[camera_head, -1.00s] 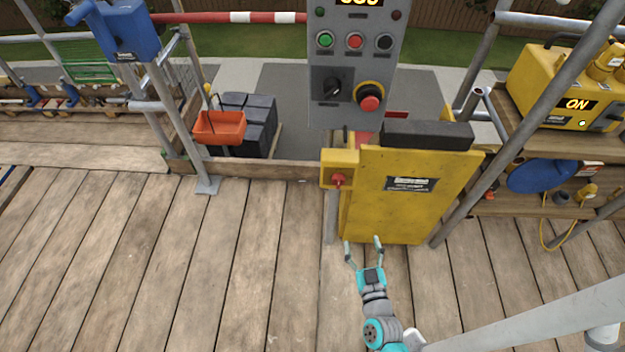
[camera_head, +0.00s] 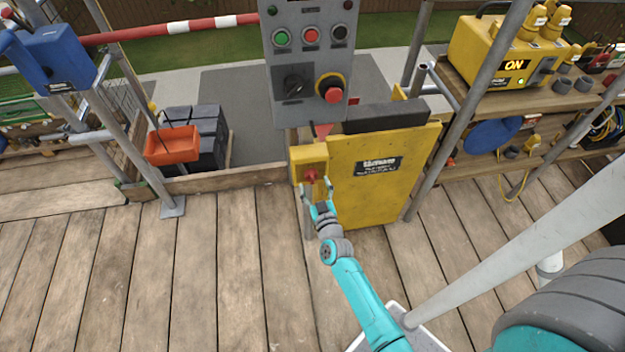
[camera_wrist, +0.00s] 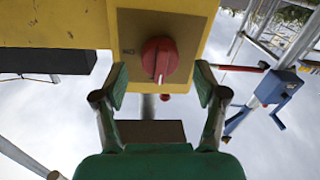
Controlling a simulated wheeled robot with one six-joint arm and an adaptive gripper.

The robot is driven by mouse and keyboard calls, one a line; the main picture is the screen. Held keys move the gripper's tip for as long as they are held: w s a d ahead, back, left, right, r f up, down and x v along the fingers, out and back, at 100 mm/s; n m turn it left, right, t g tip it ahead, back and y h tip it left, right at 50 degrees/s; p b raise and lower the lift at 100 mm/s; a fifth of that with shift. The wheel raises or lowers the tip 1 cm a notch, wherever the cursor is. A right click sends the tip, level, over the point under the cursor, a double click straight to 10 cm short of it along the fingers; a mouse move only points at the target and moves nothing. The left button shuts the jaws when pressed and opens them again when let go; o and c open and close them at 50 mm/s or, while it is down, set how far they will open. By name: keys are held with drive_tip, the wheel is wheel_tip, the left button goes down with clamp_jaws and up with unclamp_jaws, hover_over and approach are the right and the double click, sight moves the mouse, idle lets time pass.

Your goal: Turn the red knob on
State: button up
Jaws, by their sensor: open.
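The red knob (camera_head: 310,175) sits on the front of a small yellow box (camera_head: 296,156) at the left of a larger yellow panel. In the wrist view the red knob (camera_wrist: 159,60) shows a pale line pointing down, on a dark plate. My gripper (camera_head: 316,188) is right in front of the knob. In the wrist view my gripper (camera_wrist: 161,88) is open, its fingers to either side of and just short of the knob. I see no clear contact with it.
A grey control box (camera_head: 308,60) with buttons stands above the yellow panel (camera_head: 380,178). A scaffold pole (camera_head: 430,150) and shelves with a yellow machine (camera_head: 505,55) stand to the right. An orange tray (camera_head: 172,145) is at the left. The plank floor (camera_head: 130,270) is clear.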

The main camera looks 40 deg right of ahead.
drive_tip(key=shift+x, duration=1.4)
drive_tip(key=c, duration=1.2)
drive_tip(key=shift+o, duration=0.2)
